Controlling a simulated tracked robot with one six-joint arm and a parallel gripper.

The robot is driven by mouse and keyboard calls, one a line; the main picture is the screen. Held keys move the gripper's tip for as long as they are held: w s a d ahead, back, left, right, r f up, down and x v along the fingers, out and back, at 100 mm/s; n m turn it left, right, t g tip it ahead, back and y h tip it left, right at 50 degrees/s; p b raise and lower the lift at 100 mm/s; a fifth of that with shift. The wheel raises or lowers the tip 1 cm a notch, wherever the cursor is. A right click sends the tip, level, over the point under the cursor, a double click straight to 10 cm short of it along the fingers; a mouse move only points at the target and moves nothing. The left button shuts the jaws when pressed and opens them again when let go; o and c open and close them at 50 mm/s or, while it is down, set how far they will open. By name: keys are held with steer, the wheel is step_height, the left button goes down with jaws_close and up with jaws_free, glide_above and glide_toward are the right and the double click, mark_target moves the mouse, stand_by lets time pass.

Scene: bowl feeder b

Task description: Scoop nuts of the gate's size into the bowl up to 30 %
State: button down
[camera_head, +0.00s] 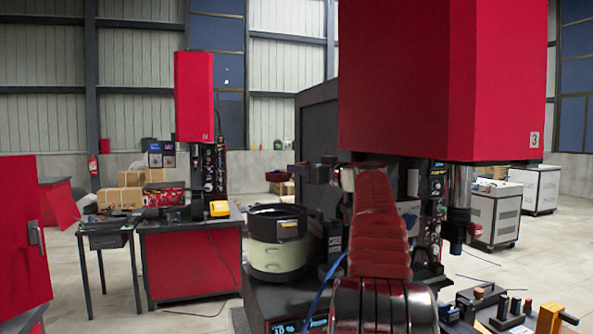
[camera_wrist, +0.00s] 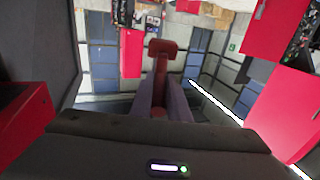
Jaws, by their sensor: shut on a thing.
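The bowl feeder (camera_head: 278,258), a cream drum with a black bowl (camera_head: 262,218) on top, stands left of my arm. I see the bowl from the side, so its inside and any nuts are hidden. A small yellowish part, possibly the gate, shows at its right rim. My gripper (camera_head: 308,172) is up above the bowl, slightly right of it. In the wrist view my gripper (camera_wrist: 160,103) is shut on a dark red scoop (camera_wrist: 163,47), which points away from the wrist. The scoop also shows small in the head view (camera_head: 279,176). I cannot tell whether it holds nuts.
A big red press (camera_head: 440,80) rises close on the right. Tools and an orange block (camera_head: 549,318) lie at lower right. Another red press station (camera_head: 193,95) stands behind left.

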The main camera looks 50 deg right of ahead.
steer(key=shift+f, duration=0.1)
steer(key=shift+w+a+f+n, duration=0.1)
steer(key=shift+a+f+n, duration=0.7)
steer(key=shift+n, duration=1.55)
steer(key=shift+w+a+f+n, duration=0.1)
steer(key=shift+a+f+n, duration=0.25)
steer(key=shift+f+n, duration=1.45)
steer(key=shift+w+a+f+n, duration=0.1)
steer(key=shift+a+f+n, duration=0.45)
steer(key=shift+n, duration=2.3)
steer(key=shift+r, duration=0.25)
steer(key=shift+s+d+r+m, duration=0.1)
steer(key=shift+d+r+m, duration=0.7)
steer(key=shift+m, duration=1.55)
steer(key=shift+s+d+r+m, duration=0.1)
steer(key=shift+d+r+m, duration=0.25)
steer(key=shift+r+m, duration=1.45)
steer(key=shift+s+d+r+m, duration=0.1)
steer(key=shift+d+r+m, duration=0.4)
steer(key=shift+m, duration=2.35)
